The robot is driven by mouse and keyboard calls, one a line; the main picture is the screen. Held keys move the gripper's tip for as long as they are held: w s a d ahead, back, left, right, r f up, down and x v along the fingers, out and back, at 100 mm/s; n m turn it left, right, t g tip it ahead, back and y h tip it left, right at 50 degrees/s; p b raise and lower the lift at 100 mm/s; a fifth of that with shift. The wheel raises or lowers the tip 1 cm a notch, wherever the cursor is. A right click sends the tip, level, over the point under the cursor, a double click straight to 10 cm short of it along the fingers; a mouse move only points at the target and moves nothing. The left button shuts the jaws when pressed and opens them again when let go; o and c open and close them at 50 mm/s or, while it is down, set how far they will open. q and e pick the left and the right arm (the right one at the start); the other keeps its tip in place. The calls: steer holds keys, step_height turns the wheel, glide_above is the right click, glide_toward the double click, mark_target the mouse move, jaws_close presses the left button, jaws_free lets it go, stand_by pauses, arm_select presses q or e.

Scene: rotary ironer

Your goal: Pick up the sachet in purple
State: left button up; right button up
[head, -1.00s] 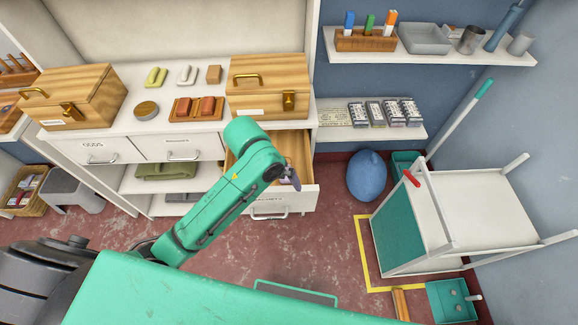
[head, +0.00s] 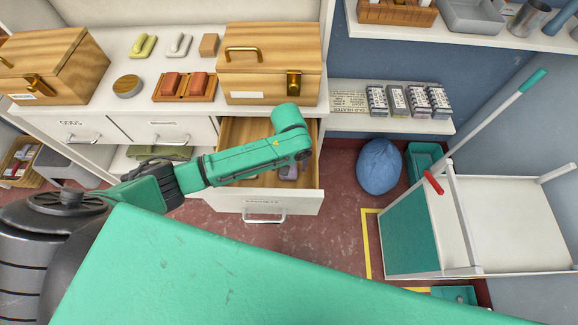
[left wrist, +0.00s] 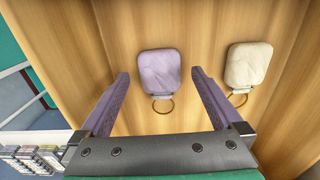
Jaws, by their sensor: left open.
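The purple sachet (left wrist: 160,70), a rounded pad with a ring at one end, lies on the wooden floor of the open drawer (head: 262,204). A cream sachet (left wrist: 249,64) with a similar ring lies to its right in the left wrist view. My left gripper (left wrist: 160,74) is open and empty. Its two fingers appear on either side of the purple sachet, with a gap on both sides; the remaining height above it is hard to judge. In the head view my left arm hides much of the drawer's inside. My right gripper is not in view.
The drawer's walls surround the sachets. Above it, the counter holds a wooden chest (head: 270,80) and a tray with red blocks (head: 184,88). To the right are a shelf with several small packs (head: 398,100), a blue ball-like bag (head: 379,166) and a white cart (head: 512,215).

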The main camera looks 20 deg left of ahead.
arm_select(q)
steer(key=shift+s+f, duration=0.1)
steer(key=shift+f, duration=1.2)
steer(key=c, duration=1.3)
